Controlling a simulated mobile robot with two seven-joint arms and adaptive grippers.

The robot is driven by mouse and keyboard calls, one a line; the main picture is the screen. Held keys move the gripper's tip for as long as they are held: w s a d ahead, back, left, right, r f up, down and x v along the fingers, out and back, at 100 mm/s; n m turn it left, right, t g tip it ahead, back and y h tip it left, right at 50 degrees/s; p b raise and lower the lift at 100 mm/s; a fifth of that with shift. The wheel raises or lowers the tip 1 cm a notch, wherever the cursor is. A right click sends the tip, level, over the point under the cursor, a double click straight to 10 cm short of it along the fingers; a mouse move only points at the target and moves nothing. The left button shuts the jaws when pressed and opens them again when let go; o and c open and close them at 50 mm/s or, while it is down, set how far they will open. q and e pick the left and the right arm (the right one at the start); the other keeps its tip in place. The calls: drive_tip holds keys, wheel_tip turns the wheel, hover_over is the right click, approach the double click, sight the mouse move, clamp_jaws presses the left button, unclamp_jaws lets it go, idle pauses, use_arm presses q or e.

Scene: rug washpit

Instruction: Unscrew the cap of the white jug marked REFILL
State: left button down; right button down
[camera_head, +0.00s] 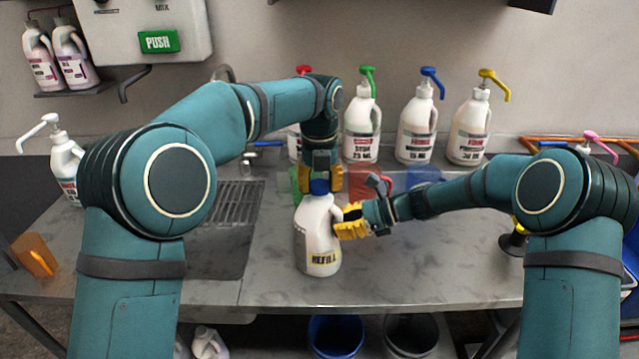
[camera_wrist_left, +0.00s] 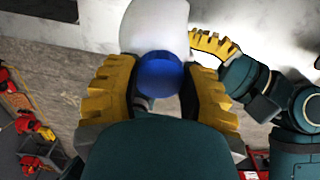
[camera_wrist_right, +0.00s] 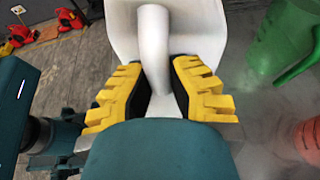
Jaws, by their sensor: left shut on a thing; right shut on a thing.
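The white jug marked REFILL (camera_head: 318,240) stands upright on the grey bench, with its blue cap (camera_head: 319,187) on its neck. My left gripper (camera_head: 322,178) comes down from above and is shut on the cap. In the left wrist view the blue cap (camera_wrist_left: 159,75) sits between its yellow fingers. My right gripper (camera_head: 347,222) comes in from the right and is shut on the jug's handle.
Pump bottles with green (camera_head: 362,130), blue (camera_head: 417,128) and yellow (camera_head: 472,128) pumps stand along the back. Translucent coloured measuring jugs, one of them red (camera_head: 372,183), stand behind the REFILL jug. A sink grate (camera_head: 232,203) lies left. The bench front (camera_head: 420,285) is clear.

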use_arm(q)
drive_tip(key=n, duration=0.7)
use_arm(e)
drive_tip(key=shift+f, duration=0.15)
use_arm(q)
drive_tip(key=n, duration=1)
drive_tip(key=shift+n, duration=0.4)
drive_tip(key=n, duration=0.3)
drive_tip(key=shift+n, duration=0.4)
drive_tip(key=n, duration=0.3)
drive_tip(key=shift+n, duration=0.3)
drive_tip(key=n, duration=0.3)
drive_tip(key=shift+n, duration=0.3)
drive_tip(key=n, duration=0.3)
drive_tip(key=shift+n, duration=0.4)
drive_tip(key=n, duration=0.3)
drive_tip(key=shift+r+n, duration=0.1)
drive_tip(key=shift+n, duration=0.2)
drive_tip(key=n, duration=0.5)
drive_tip(key=shift+n, duration=0.3)
drive_tip(key=n, duration=0.5)
drive_tip(key=shift+n, duration=0.3)
drive_tip(key=n, duration=0.5)
drive_tip(key=shift+n, duration=0.3)
drive_tip(key=shift+d, duration=0.1)
